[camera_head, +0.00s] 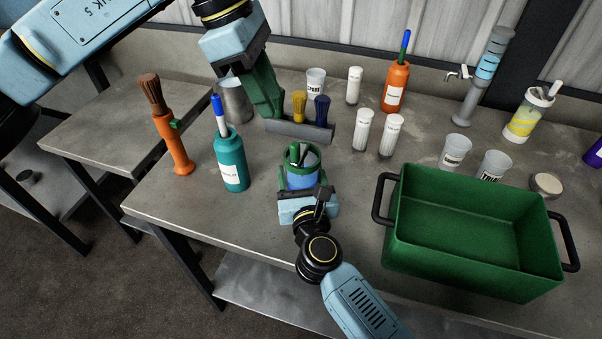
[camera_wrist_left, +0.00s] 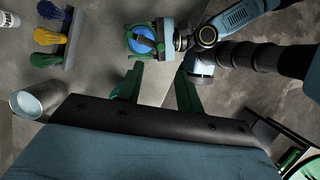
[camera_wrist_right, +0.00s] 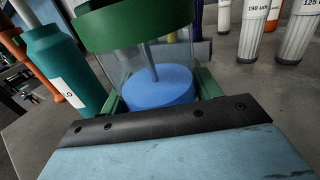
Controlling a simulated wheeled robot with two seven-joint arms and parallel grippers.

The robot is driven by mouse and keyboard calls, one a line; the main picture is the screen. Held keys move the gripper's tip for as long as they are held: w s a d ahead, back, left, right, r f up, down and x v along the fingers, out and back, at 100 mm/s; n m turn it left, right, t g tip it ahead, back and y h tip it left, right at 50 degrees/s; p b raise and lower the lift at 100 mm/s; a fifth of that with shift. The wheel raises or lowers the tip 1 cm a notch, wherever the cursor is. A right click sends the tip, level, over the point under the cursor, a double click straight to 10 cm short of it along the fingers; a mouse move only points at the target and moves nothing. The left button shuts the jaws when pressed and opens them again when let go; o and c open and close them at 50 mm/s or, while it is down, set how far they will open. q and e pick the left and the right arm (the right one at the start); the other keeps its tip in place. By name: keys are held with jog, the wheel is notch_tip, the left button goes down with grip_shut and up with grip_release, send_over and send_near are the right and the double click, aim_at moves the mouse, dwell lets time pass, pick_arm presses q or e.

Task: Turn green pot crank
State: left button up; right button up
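The green pot (camera_head: 301,178) has a green rim, clear walls and blue contents. It shows at the middle of the head view, and large in the right wrist view (camera_wrist_right: 155,88). Its crank (camera_head: 295,154) is on top; in the left wrist view it is a dark bar (camera_wrist_left: 146,42) across the blue. My right gripper (camera_wrist_right: 160,98) is shut on the pot's body, a finger at each side. My left gripper (camera_wrist_left: 158,88) is open and empty, apart from the pot, its fingers pointing toward the pot's side of the table. In the head view, the left gripper's fingers (camera_head: 270,105) overlap.
A brush rack (camera_head: 300,132) stands behind the pot. A teal bottle (camera_head: 232,165), an orange brush (camera_head: 172,135) and a metal cup (camera_head: 235,102) stand left. A large green crate (camera_head: 478,262) is right. White-capped vials (camera_head: 391,135) and cups (camera_head: 454,150) stand behind it.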

aim_at(294, 143)
pick_arm(q)
jog(key=shift+o, duration=0.2)
pick_arm(e)
jog(key=c, duration=0.4)
pick_arm(q)
jog(key=w+d+m+g+y, duration=0.2)
jog(key=w+m+g, duration=0.1)
jog(key=m, duration=0.8)
jog(key=x, duration=1.1)
jog(key=shift+s, duration=0.1)
jog(key=shift+c, duration=0.4)
grip_shut()
